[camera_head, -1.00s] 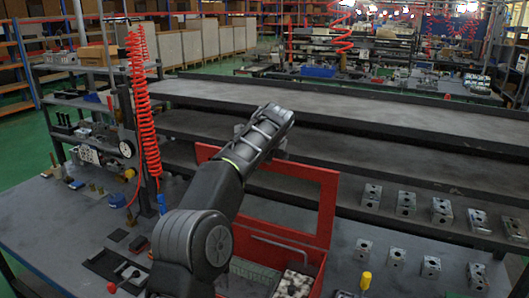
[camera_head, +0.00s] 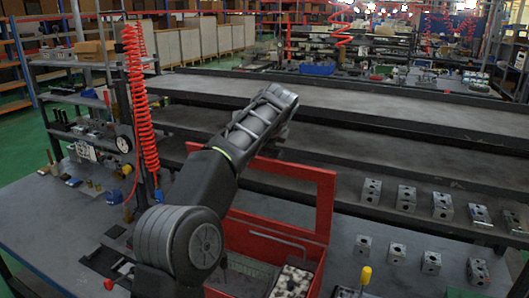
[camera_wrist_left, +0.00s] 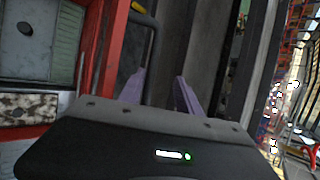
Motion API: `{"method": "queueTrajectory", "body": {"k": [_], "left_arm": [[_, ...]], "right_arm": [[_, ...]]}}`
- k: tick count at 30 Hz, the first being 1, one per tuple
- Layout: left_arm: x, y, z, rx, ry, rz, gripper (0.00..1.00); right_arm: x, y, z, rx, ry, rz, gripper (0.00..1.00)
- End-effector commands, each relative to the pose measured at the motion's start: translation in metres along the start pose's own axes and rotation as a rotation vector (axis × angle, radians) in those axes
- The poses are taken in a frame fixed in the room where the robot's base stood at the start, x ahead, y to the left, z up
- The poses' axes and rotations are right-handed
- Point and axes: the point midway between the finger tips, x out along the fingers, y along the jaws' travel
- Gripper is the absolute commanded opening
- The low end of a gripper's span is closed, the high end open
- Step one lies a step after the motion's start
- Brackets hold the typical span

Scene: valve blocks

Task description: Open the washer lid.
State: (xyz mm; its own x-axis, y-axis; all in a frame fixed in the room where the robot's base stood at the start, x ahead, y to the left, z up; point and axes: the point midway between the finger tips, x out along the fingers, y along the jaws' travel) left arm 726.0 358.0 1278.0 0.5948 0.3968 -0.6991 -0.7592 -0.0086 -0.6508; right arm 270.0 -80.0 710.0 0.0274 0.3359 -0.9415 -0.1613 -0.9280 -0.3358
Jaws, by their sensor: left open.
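The washer is a red box (camera_head: 316,278) at the bottom middle of the head view. Its red framed lid (camera_head: 326,207) stands raised at the back of the box, partly covered by my left arm. In the wrist view a red edge (camera_wrist_left: 112,62) of the washer runs along the left, beside its compartments. The red edge is just left of the fingers. In the head view the gripper's fingers are hidden behind my arm. My right gripper is not in view.
Several metal valve blocks (camera_head: 441,206) stand in rows at the right, with a yellow-handled tool (camera_head: 365,275) near the front. A red coiled hose (camera_head: 140,100) hangs at the left. Long dark shelves (camera_head: 340,115) lie behind the washer.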

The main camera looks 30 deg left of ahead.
Motion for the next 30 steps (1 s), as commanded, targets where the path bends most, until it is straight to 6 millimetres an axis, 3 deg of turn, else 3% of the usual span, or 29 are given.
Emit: {"method": "queueTrajectory", "body": {"k": [3, 6, 20, 30], "left_arm": [[-0.022, -0.006, 0.0, -0.005, 0.005, -0.02, 0.33], [-0.03, -0.007, 0.001, -0.006, 0.005, -0.022, 0.33], [-0.037, -0.01, 0.002, -0.007, 0.006, -0.025, 0.33], [-0.059, -0.018, 0.002, -0.005, 0.005, -0.023, 0.33]], "right_arm": [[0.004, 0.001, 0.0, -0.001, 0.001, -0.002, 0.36], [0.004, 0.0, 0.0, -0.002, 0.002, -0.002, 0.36], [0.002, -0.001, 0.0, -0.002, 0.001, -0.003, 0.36], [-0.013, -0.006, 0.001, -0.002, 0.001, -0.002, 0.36]]}}
